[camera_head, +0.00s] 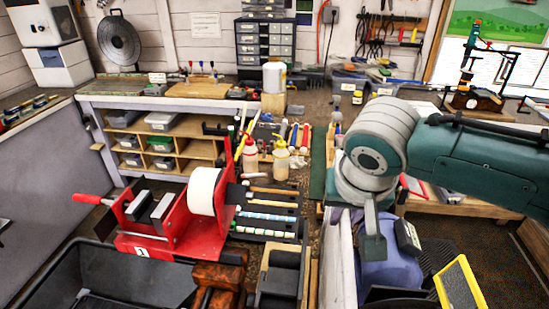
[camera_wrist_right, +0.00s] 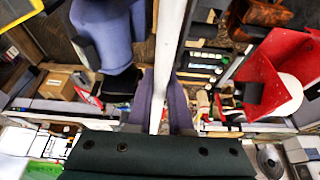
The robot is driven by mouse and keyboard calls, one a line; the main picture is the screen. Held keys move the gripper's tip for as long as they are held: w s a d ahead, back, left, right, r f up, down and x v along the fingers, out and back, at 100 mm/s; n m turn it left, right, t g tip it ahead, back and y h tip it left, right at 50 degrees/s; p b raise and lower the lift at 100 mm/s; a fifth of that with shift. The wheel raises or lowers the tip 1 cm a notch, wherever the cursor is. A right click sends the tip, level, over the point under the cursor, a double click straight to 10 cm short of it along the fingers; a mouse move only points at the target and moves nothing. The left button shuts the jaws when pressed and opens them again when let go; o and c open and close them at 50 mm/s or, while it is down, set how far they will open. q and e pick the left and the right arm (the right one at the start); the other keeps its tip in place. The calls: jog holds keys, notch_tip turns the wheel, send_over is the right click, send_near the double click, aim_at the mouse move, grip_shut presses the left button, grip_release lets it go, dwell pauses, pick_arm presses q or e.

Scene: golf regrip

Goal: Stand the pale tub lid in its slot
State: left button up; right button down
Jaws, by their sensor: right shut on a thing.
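A pale, thin panel, which I take to be the tub lid (camera_head: 345,262), stands on edge below my right wrist in the head view. In the right wrist view the lid (camera_wrist_right: 172,48) shows nearly edge-on as a white strip running up the picture. My right gripper (camera_wrist_right: 163,112) is shut on it, with a purple-grey finger against each side. In the head view the fingers are mostly hidden by the wrist. I cannot make out the slot clearly. My left gripper is not in view.
A blue-purple rounded object (camera_head: 388,268) stands close right of the lid, beside a dark slatted piece (camera_head: 438,256) and a yellow-edged panel (camera_head: 460,285). Left are a black tray (camera_head: 283,283), a wooden clamp-like block (camera_head: 220,278), a red stand (camera_head: 180,225) and a black bin (camera_head: 120,268).

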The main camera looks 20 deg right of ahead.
jog(key=shift+f+b, duration=0.3)
jog(key=shift+f, duration=0.25)
jog(key=shift+f+b, duration=0.45)
jog(key=shift+f, duration=0.25)
dwell(0.3)
jog(key=c, duration=0.8)
grip_release()
jog(key=shift+o, duration=0.2)
jog(key=shift+s+a+r, duration=0.1)
jog(key=shift+s+r, duration=0.1)
jog(key=shift+r, duration=0.35)
jog(key=v, duration=0.9)
jog(key=shift+w, duration=0.1)
